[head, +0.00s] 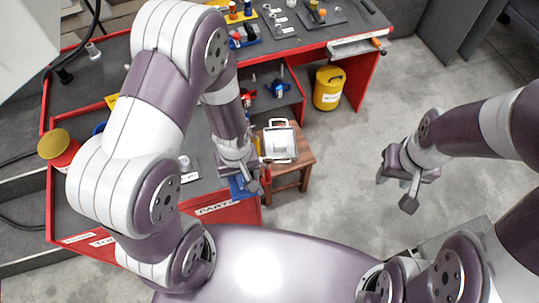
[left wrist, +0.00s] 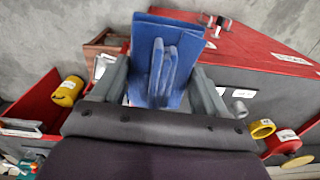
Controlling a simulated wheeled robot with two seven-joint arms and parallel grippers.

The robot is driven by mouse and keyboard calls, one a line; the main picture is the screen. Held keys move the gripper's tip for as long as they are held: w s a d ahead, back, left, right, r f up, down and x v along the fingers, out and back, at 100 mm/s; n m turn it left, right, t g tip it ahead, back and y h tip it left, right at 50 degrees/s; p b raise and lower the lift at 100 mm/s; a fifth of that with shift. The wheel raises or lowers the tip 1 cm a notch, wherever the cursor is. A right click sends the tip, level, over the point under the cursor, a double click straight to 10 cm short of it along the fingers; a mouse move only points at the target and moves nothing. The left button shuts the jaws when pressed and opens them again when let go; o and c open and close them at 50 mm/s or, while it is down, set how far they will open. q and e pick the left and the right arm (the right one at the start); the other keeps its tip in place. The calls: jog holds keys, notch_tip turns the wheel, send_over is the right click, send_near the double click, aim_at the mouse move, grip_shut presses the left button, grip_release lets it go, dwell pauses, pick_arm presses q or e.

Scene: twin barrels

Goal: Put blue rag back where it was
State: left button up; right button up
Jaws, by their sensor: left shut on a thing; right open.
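The blue rag (head: 240,187) is held in my left gripper (head: 246,178), over the edge of the red and grey bench. In the left wrist view the blue rag (left wrist: 165,55) stands folded between the two fingers of my left gripper (left wrist: 160,85). My left gripper is shut on it. My right gripper (head: 397,180) is open and empty, over the bare floor at the right. My left arm hides part of the bench in the head view.
The red bench (head: 230,212) carries a PARTS label. A wooden stool (head: 305,160) with a white-framed tray (head: 280,127) stands beside it. A yellow barrel (head: 328,88) stands on the floor below the far bench top. Small tools lie there. The floor at right is clear.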

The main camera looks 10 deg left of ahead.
pick_arm(q)
jog(key=shift+w+f, duration=0.1)
jog(key=shift+w, duration=0.05)
jog(key=shift+n, duration=0.4)
jog(key=w+a+f, duration=0.2)
jog(key=w+a+f+p, duration=0.1)
jog(key=w+a+f, duration=0.1)
jog(key=w+a, duration=0.1)
jog(key=w+a+f+p, duration=0.1)
jog(key=w+a+f, duration=0.1)
jog(key=w+a, duration=0.1)
jog(key=shift+a+f, duration=0.25)
jog(key=shift+f, duration=0.15)
jog(key=f, duration=0.1)
jog(key=f+p, duration=0.1)
jog(key=f, duration=0.1)
jog(key=shift+s+a+f, duration=0.15)
jog(key=shift+s+f, duration=0.05)
jog(key=shift+f, duration=0.35)
jog(key=shift+w, duration=0.15)
pick_arm(e)
jog(key=r, duration=0.1)
jog(key=a+r, duration=0.1)
jog(key=r, duration=0.1)
jog(key=shift+s+r, duration=0.15)
jog(key=shift+r, duration=0.15)
